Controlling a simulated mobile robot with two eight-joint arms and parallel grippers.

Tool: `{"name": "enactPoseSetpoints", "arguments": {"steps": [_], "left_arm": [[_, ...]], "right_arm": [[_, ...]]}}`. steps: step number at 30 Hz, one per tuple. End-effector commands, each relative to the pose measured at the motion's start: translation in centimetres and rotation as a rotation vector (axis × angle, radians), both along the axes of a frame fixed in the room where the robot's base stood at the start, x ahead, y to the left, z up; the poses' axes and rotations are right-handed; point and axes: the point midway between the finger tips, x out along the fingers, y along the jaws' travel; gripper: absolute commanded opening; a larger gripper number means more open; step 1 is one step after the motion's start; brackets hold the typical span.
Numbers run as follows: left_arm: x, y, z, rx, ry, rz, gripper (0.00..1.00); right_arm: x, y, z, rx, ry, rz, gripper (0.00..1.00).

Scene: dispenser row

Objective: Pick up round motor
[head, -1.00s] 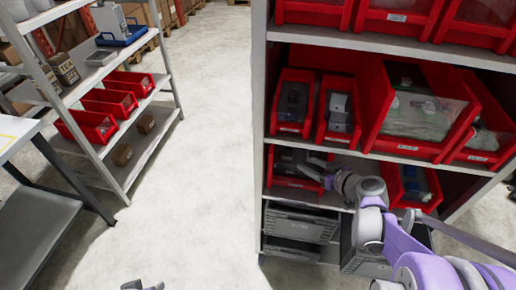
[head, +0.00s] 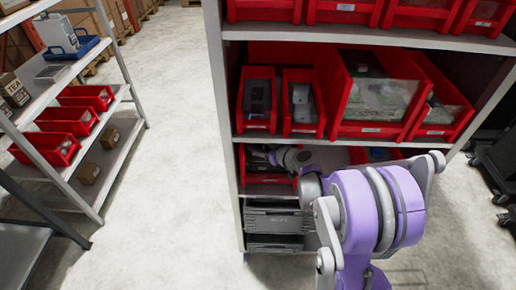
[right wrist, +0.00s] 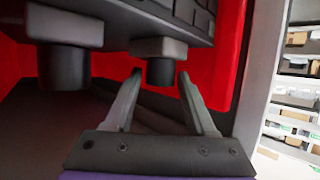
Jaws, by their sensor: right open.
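My right gripper (right wrist: 160,84) is open inside a red bin (right wrist: 212,60) in the right wrist view. A dark round stub (right wrist: 160,70) hangs from a grey block between and just beyond its two fingertips; I cannot tell whether they touch it. A second, larger dark cylinder (right wrist: 63,66) is at left under the same dark ribbed body. I cannot tell which part is the round motor. In the head view my right arm reaches into the left red bin (head: 262,178) on the lower shelf, and the arm hides much of it. My left gripper is not in view.
Red bins with dark parts (head: 258,100) and clear-fronted bins (head: 372,100) fill the shelf above. Grey crates (head: 277,220) stand below. The rack's left post (head: 222,120) is close beside the arm. Open floor (head: 165,170) lies to the left.

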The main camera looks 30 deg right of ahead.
Motion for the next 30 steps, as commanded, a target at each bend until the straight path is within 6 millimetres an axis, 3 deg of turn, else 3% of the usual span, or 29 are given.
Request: {"name": "enactPoseSetpoints", "arguments": {"steps": [3, 11, 20, 30], "left_arm": [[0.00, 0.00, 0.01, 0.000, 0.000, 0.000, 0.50], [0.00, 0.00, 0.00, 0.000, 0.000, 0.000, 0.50], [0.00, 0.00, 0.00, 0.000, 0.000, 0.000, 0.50], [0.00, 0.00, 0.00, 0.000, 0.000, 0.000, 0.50]], "right_arm": [[1.02, 0.21, -0.49, -0.001, 0.001, 0.000, 0.56], [1.17, 0.23, -0.57, -0.001, 0.001, 0.000, 0.56], [1.16, 0.23, -0.55, -0.001, 0.001, 0.000, 0.02], [1.16, 0.22, -0.53, 0.000, 0.000, -0.001, 0.00]]}}
